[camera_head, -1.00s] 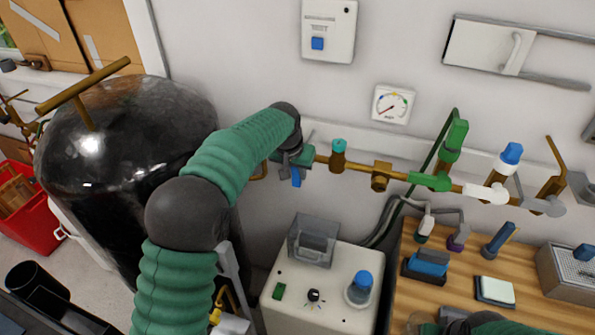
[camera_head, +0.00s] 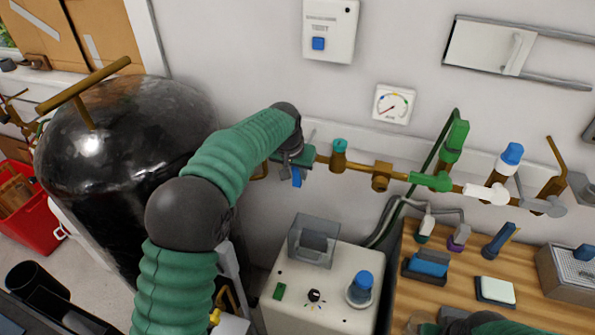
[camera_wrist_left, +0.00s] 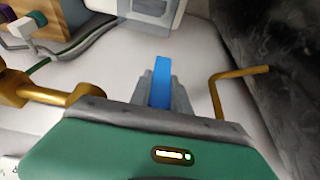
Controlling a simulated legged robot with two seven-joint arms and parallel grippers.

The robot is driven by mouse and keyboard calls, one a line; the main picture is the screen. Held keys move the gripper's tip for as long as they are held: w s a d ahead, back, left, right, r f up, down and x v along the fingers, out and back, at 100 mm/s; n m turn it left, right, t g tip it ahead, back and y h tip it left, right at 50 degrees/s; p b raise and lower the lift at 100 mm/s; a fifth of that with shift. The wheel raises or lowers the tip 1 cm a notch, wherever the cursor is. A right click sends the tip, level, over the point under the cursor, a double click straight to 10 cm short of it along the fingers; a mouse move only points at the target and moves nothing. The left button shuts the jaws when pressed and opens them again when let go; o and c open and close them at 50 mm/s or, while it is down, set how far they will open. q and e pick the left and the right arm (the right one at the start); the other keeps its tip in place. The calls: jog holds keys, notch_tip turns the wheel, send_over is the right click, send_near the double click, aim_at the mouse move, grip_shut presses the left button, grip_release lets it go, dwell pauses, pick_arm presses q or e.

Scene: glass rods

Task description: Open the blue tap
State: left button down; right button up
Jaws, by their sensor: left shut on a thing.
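The blue tap's handle (camera_head: 297,178) hangs below the left end of the brass pipe (camera_head: 355,166) on the wall. In the head view my left gripper (camera_head: 294,162) hides most of the tap. In the left wrist view the blue handle (camera_wrist_left: 162,82) stands between the grey fingers of my left gripper (camera_wrist_left: 161,95), which is shut on it. Part of my right arm (camera_head: 485,324) shows at the bottom edge, and its jaws cannot be made out.
A black tank (camera_head: 120,150) stands left of the left arm. A white device (camera_head: 320,290) with a blue knob stands below the pipe. A wooden bench (camera_head: 450,300) with several small items is at the right. Green and white taps sit farther right on the pipe.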

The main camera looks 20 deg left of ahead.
pick_arm(q)
jog(key=shift+a+m+y+p, duration=0.1)
jog(key=shift+m+y+p, duration=0.2)
jog(key=shift+y+p, duration=0.65)
jog(key=shift+a+m+t+y+b, duration=0.2)
jog(key=shift+y+b, duration=0.1)
jog(key=shift+y, duration=0.9)
jog(key=shift+a+m+t+y+b, duration=0.1)
jog(key=shift+a+m+y+b, duration=0.15)
jog(key=shift+y, duration=0.9)
jog(key=c, duration=1.3)
grip_release()
jog(key=shift+r, duration=0.1)
jog(key=shift+o, duration=0.5)
jog(key=shift+r, duration=0.1)
